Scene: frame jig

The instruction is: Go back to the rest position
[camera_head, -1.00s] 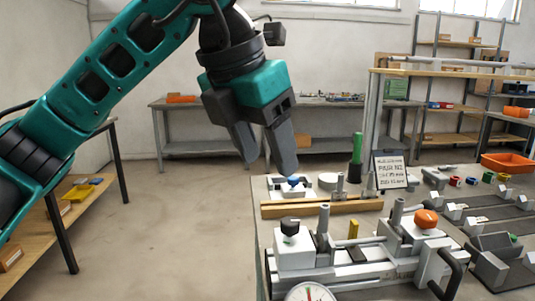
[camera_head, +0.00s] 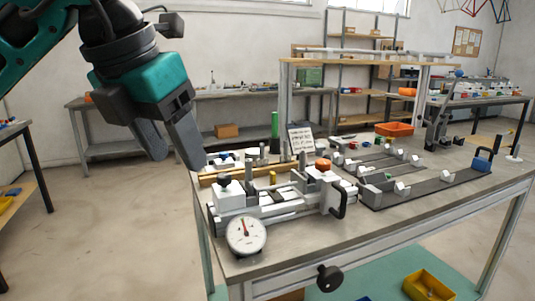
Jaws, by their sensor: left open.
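My left gripper (camera_head: 178,150) hangs from the teal arm at the upper left, fingers pointing down. Its two grey fingers are apart with nothing between them. It is at the far left corner of the workbench (camera_head: 290,262), near the wooden strip (camera_head: 235,175); whether it touches anything there I cannot tell. The frame jig (camera_head: 270,205) stands on the bench with a black knob (camera_head: 224,181), an orange knob (camera_head: 323,164) and a round dial gauge (camera_head: 246,235) at its front. My right gripper is not in view.
Rails with clamps (camera_head: 400,180) lie right of the jig. An orange bin (camera_head: 394,129) and a small sign (camera_head: 301,139) stand behind. A yellow bin (camera_head: 428,286) is below the bench at the right. Open floor (camera_head: 120,230) lies left of the bench.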

